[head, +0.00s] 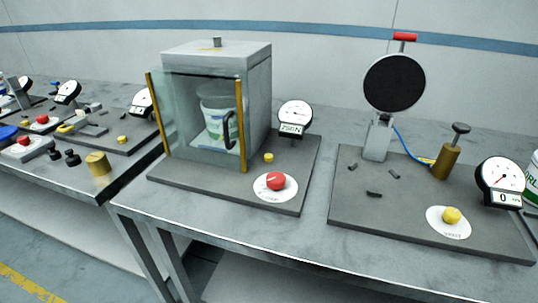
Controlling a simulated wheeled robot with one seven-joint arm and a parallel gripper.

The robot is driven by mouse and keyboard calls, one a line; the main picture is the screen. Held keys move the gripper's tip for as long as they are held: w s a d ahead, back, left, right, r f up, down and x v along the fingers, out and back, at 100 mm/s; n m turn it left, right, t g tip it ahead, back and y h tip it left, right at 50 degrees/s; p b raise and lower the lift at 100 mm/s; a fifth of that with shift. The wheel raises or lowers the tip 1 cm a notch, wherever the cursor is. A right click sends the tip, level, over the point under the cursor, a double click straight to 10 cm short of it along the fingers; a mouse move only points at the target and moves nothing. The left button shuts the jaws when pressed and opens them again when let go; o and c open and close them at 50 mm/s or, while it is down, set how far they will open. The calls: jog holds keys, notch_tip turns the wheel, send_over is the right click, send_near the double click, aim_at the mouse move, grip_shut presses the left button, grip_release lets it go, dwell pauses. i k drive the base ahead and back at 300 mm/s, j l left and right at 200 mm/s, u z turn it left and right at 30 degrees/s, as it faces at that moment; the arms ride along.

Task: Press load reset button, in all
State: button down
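My gripper is not in view. On the middle station's dark plate, a red button (276,182) sits on a white disc, with a small yellow button (268,157) behind it. The gauge (295,114) beside them has a small display that seems to read 250N. On the right station, a yellow button (452,215) sits on a white disc whose lettering is too small to read surely. The gauge (500,180) there shows 0. On the left bench are red buttons (41,119) and (24,141) and a yellow button (122,139).
A grey cabinet (257,90) with a clear front door and a dark handle holds a white tub (216,103). The right station has a black round plate (394,83) with a red top and a brass cylinder (446,161). A narrow gap separates the benches; the front bench edge is clear.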

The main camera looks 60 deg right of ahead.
aim_at(268, 157)
jog(key=k+l+z, duration=0.15)
jog(key=l, duration=0.15)
jog(key=k+l+z, duration=0.15)
jog(key=l, duration=0.2)
jog(key=k+l+z, duration=0.15)
jog(key=l, duration=0.2)
jog(key=k+l+z, duration=0.15)
jog(key=l, duration=0.2)
jog(key=l+z, duration=0.15)
jog(key=l, duration=0.2)
